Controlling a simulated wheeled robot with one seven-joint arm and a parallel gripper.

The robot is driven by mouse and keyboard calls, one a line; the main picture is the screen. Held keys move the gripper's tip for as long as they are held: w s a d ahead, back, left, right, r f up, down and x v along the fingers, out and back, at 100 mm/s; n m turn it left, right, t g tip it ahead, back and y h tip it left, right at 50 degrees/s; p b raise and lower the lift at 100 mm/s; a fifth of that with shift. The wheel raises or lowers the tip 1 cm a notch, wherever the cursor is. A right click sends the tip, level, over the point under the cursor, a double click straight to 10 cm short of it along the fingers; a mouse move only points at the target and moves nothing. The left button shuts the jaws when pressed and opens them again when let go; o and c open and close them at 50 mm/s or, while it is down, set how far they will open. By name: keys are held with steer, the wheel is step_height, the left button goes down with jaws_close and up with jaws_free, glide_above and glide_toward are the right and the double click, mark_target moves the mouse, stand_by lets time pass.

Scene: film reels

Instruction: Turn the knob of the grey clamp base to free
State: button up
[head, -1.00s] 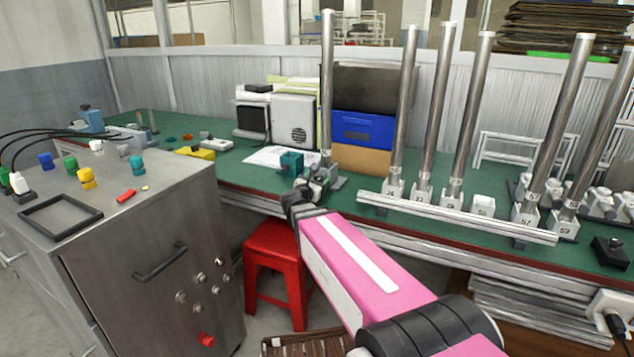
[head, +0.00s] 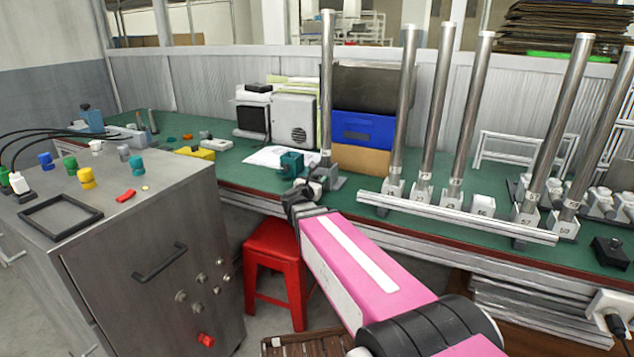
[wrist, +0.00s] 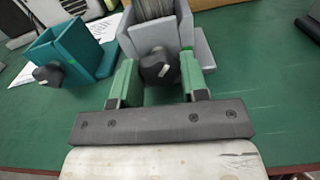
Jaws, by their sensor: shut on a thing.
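The grey clamp base (wrist: 198,38) stands on the green table and holds an upright metal pole (head: 327,85). In the wrist view its black knob (wrist: 160,68) with a white mark faces me. The white mark looks tilted. My gripper (wrist: 158,82) is shut on the knob, with a green finger on each side. In the head view my gripper (head: 318,184) is at the base's front, and the knob is hidden there. A teal clamp base (wrist: 62,50) with its own black knob (wrist: 48,74) stands just to the left, apart from my fingers.
A white paper (head: 262,157) lies behind the teal base. A red stool (head: 272,262) and a steel cabinet (head: 120,250) are below and left of my arm.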

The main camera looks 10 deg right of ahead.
steer(key=n, duration=0.8)
stand_by(0.5)
steer(key=o, duration=0.9)
steer(key=shift+a, duration=0.1)
steer(key=v, duration=1)
steer(key=shift+s+a, duration=0.2)
steer(key=shift+s, duration=0.15)
